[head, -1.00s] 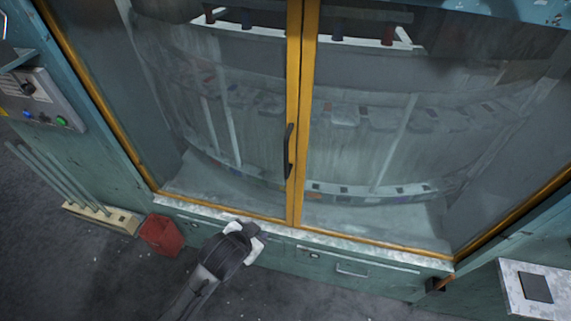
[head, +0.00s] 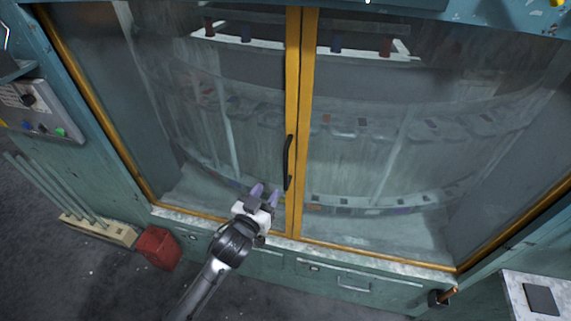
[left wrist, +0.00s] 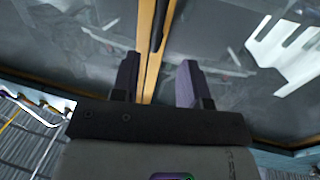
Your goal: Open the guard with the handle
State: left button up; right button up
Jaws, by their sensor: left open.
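The guard is a pair of glass doors (head: 370,150) in yellow frames that meet in the middle. The black handle (head: 288,162) is a vertical bar on the left door's inner frame edge. My left gripper (head: 265,192) is open and empty, just below and left of the handle in the head view. In the left wrist view its two fingers (left wrist: 158,80) stand apart on either side of the yellow centre frame, and the handle (left wrist: 158,25) shows ahead at the top. The doors look shut. My right gripper is not in view.
A control panel (head: 40,110) with buttons is at the left. A red bin (head: 158,248) and a rack of glass tubes (head: 100,232) stand on the floor below it. A ledge (head: 380,257) runs under the doors. A grey-topped stand (head: 540,296) is at the lower right.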

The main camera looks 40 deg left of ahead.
aim_at(284, 166)
pick_arm(q)
jog(key=w, duration=0.3)
jog(key=w+a+p, duration=0.1)
jog(key=w, duration=0.6)
jog(key=shift+a+r, duration=0.1)
jog(key=shift+a, duration=0.25)
jog(key=shift+w+a+p, duration=0.2)
jog(key=shift+w+p, duration=0.15)
jog(key=shift+w, duration=0.55)
grip_shut()
